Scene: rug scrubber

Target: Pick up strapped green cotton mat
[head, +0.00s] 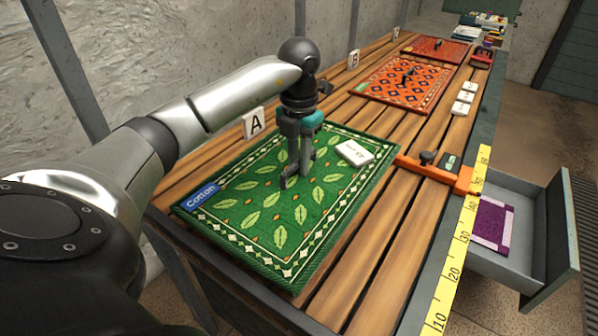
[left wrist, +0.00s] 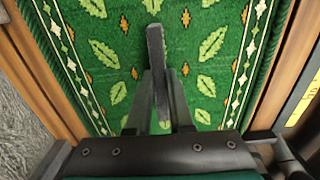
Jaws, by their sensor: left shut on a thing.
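The green cotton mat (head: 262,239) has a leaf pattern, a pale diamond border and a blue "Cotton" label (head: 200,196). It lies flat over the wooden slats beside the sign A. My left gripper (head: 293,176) points down over the middle of the mat. Its fingers are shut on a dark grey bar-like strap or handle (left wrist: 156,48), which stands out between them in the left wrist view. The mat also fills the left wrist view (left wrist: 205,75) beneath the fingers. I cannot tell any gap between mat and slats. My right gripper is not in view.
A white labelled block (head: 355,153) rests at the mat's right corner. An orange clamp (head: 435,173) and a yellow tape (head: 455,245) lie along the right edge. An open drawer (head: 545,235) holds a purple cloth. An orange patterned mat (head: 385,87) lies farther back.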

